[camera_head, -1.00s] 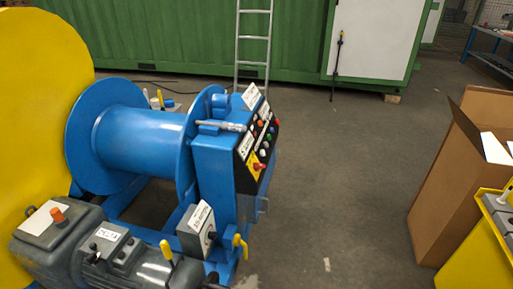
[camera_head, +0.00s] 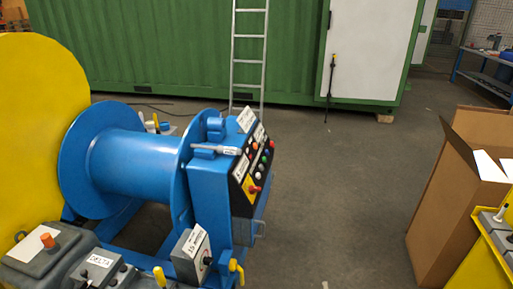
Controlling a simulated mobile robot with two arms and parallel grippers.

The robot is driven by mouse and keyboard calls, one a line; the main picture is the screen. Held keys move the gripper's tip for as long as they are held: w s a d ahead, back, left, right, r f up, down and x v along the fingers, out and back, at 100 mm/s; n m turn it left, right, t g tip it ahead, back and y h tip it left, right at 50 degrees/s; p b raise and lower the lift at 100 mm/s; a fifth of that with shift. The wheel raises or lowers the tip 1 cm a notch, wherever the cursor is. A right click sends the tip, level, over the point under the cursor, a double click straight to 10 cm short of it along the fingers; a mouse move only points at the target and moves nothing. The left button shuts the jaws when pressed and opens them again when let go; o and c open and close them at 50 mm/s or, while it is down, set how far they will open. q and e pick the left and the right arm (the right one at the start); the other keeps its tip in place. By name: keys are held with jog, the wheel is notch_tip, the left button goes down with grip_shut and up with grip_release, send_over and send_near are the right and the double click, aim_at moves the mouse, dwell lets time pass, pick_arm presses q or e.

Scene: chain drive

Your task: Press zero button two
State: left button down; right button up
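A blue winch with a drum (camera_head: 140,160) stands at the left. Its control panel (camera_head: 254,158) is on the right end of the machine, tilted and facing right. The panel is black with several small coloured buttons, and a red knob (camera_head: 254,189) on a yellow plate sits at its lower end. White labels (camera_head: 247,119) stand along the top and edge of the panel. The button markings are too small to read, so I cannot tell which one is zero button two. Neither of my grippers is in view.
A grey motor housing (camera_head: 100,264) is at the lower left, beside a large yellow disc (camera_head: 45,130). An open cardboard box (camera_head: 447,215) and a yellow container (camera_head: 485,255) stand at the right. A ladder (camera_head: 248,60) leans at the green container (camera_head: 160,45). The floor between panel and box is clear.

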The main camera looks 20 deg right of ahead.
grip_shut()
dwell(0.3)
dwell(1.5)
